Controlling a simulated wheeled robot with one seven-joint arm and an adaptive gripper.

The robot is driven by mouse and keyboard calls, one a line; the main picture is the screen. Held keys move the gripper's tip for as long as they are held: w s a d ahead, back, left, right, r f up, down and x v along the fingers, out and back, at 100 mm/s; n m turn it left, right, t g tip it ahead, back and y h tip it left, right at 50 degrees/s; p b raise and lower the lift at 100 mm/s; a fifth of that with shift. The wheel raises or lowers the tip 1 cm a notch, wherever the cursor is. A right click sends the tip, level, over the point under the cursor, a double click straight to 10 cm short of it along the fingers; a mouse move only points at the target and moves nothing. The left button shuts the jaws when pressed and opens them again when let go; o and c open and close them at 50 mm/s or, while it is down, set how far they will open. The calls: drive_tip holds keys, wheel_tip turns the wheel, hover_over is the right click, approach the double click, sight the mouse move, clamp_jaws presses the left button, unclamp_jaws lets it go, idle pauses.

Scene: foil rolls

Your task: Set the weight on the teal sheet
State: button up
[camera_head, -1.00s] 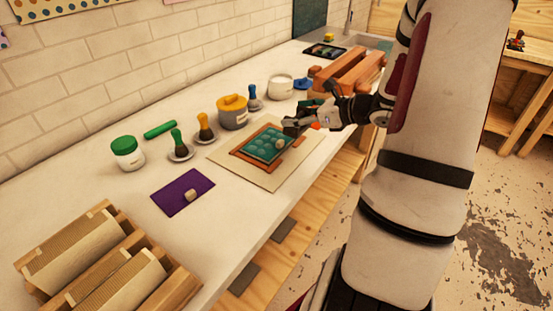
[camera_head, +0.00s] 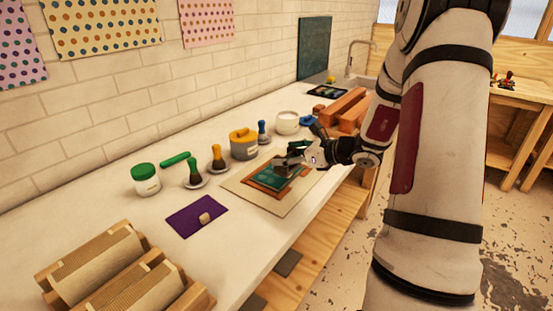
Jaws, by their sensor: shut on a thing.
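The teal sheet (camera_head: 265,182) lies in an orange-brown frame on a pale board on the counter. My gripper (camera_head: 287,160) is over the sheet's far right part and is shut on a small grey block, which I take to be the weight (camera_head: 281,169). The block hides part of the sheet. I cannot tell whether its underside touches the sheet or is just above it. The fingers are small and partly hidden by the hand.
A purple sheet (camera_head: 187,222) with a small beige piece (camera_head: 205,217) lies left of the board. Wooden racks with rolls (camera_head: 95,262) fill the near left. An orange-brown wooden box (camera_head: 345,110) stands beyond my gripper.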

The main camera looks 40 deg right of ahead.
drive_tip(key=w, duration=0.6)
drive_tip(key=shift+w+f, duration=0.2)
drive_tip(key=shift+f, duration=1.7)
drive_tip(key=shift+f, duration=0.1)
drive_tip(key=o, duration=1.9)
drive_tip(key=shift+s+f, duration=0.1)
drive_tip(key=shift+f, duration=0.05)
drive_tip(key=shift+o, duration=0.2)
